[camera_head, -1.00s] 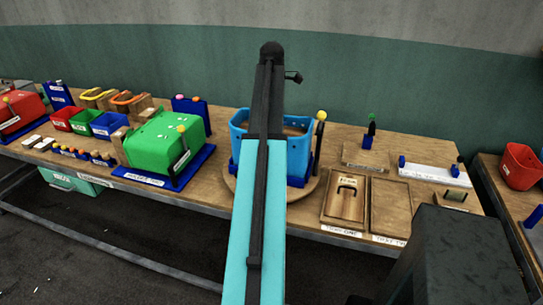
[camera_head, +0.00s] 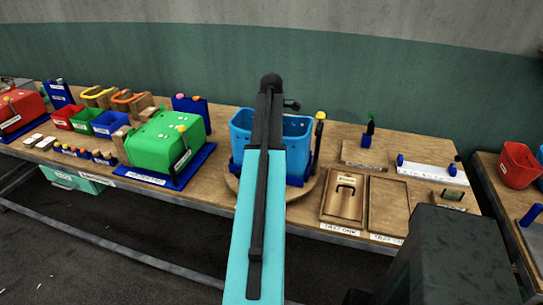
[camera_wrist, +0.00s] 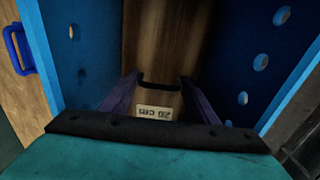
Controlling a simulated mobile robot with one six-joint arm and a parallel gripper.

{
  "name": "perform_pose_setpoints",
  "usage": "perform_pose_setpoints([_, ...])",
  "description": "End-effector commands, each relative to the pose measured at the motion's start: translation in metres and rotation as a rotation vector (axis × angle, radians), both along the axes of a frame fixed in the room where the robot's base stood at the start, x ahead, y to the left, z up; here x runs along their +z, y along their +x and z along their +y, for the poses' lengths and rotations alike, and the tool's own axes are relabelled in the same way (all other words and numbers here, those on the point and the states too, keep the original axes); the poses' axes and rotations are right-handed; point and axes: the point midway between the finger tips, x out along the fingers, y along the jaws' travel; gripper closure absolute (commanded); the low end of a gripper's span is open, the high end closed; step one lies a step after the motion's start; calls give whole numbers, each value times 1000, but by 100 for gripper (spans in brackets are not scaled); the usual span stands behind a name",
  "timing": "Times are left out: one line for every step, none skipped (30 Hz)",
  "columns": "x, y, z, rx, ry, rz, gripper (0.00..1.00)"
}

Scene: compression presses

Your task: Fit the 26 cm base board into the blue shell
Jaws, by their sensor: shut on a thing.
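The blue shell (camera_head: 297,130) stands open-topped on a round wooden turntable in the middle of the bench. The wrist view looks down between its blue walls (camera_wrist: 255,65), which have round holes. In the head view my arm hides the gripper and the board. Whether the board touches the shell's floor cannot be told.
A green press shell (camera_head: 167,140) stands to the left. To the right are tray one (camera_head: 330,214), holding another handled board, and empty tray two (camera_head: 388,208). A yellow-knobbed lever (camera_head: 320,118) rises at the shell's right side.

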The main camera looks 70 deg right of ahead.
Motion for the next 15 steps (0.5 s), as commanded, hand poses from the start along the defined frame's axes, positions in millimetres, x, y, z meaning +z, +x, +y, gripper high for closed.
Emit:
perform_pose_setpoints([0,0,0,0,0,0,70])
perform_pose_setpoints([0,0,0,0,0,0,70])
perform_pose_setpoints([0,0,0,0,0,0,70])
perform_pose_setpoints([-1,0,0,0,0,0,70])
perform_pose_setpoints([-2,0,0,0,1,0,70])
perform_pose_setpoints([-4,0,1,0,1,0,70])
perform_pose_setpoints([-6,0,1,0,1,0,70])
perform_pose_setpoints([-9,0,1,0,1,0,70])
perform_pose_setpoints([-12,0,1,0,1,0,70])
perform_pose_setpoints([-16,0,1,0,1,0,70])
perform_pose_setpoints([-19,0,1,0,2,0,70])
perform_pose_setpoints([-23,0,1,0,2,1,70])
perform_pose_setpoints([-26,0,1,0,2,1,70])
perform_pose_setpoints([-29,0,1,0,2,0,70])
perform_pose_setpoints([-33,0,1,0,1,0,70])
